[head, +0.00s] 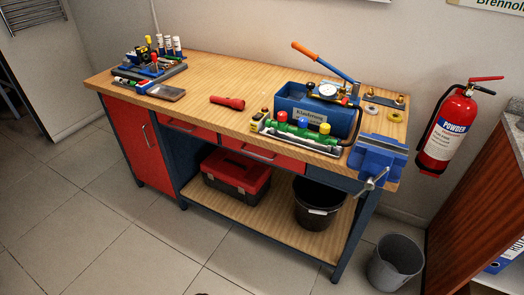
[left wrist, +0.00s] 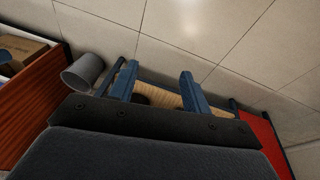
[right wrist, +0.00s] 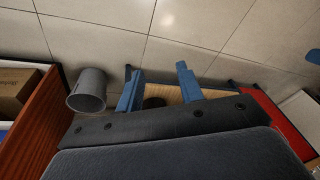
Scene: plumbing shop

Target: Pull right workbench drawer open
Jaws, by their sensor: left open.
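The workbench (head: 190,85) has a wooden top and two red drawers side by side under its front edge. The right drawer (head: 290,165) appears shut, with a pale bar handle (head: 258,155) across its front. The left drawer (head: 205,133) also appears shut. Neither gripper shows in the head view. In the left wrist view my left gripper (left wrist: 158,74) is open, with nothing between its blue fingers. In the right wrist view my right gripper (right wrist: 156,72) is open and empty too. Behind the fingers, in both wrist views, parts of the bench show; the right drawer's handle cannot be made out there.
A red toolbox (head: 235,180) and a black bucket (head: 318,205) stand on the lower shelf (head: 265,222). A blue vise (head: 378,160) overhangs the bench's right front corner. A grey bin (head: 394,265) stands right of the bench. The floor in front is clear.

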